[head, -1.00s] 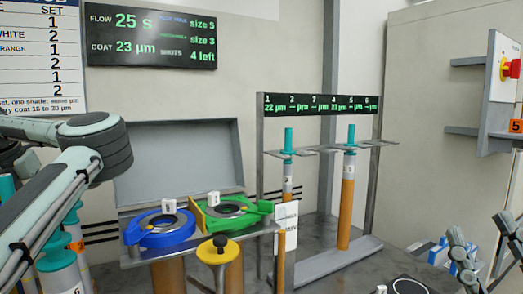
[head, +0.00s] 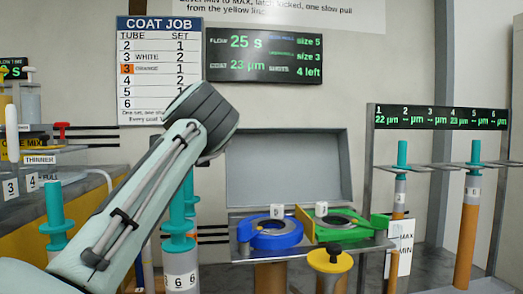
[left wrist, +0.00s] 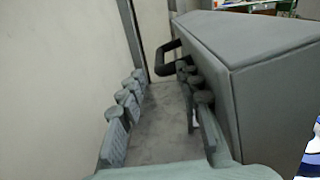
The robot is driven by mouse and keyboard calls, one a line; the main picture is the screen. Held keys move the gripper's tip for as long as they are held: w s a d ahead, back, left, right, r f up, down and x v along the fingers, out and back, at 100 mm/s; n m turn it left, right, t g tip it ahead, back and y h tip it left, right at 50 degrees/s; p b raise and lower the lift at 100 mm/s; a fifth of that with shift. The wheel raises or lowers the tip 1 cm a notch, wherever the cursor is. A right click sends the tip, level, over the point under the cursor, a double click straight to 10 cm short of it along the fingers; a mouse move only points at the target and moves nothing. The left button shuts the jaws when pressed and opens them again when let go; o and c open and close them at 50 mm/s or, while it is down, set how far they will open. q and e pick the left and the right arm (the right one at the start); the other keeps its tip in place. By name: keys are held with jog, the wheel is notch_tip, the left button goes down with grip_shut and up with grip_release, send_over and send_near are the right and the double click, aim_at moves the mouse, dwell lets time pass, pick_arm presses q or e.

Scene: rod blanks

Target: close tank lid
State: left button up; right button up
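The tank lid (head: 285,170) stands upright as a grey panel behind the tank top (head: 244,250). A blue ring clamp (head: 262,240) and a green one (head: 328,230) sit on the tank top. My left arm rises across the left of the head view; its gripper does not show there. In the left wrist view my left gripper (left wrist: 158,98) is open, with its finger rows apart and nothing between them. A grey box-like body (left wrist: 250,60) with a dark handle (left wrist: 166,56) is just beyond the right fingers; I cannot tell whether it is the lid. My right gripper is out of view.
A yellow-topped post (head: 330,260) stands in front of the tank. A rack (head: 440,165) with teal-handled rods is at the right. More teal-handled rods (head: 178,245) stand left of the tank, partly behind my arm. A bench with bottles (head: 35,150) is at far left.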

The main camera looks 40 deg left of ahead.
pick_arm(q)
jog(key=shift+x, duration=1.4)
jog(key=shift+c, duration=0.2)
grip_shut()
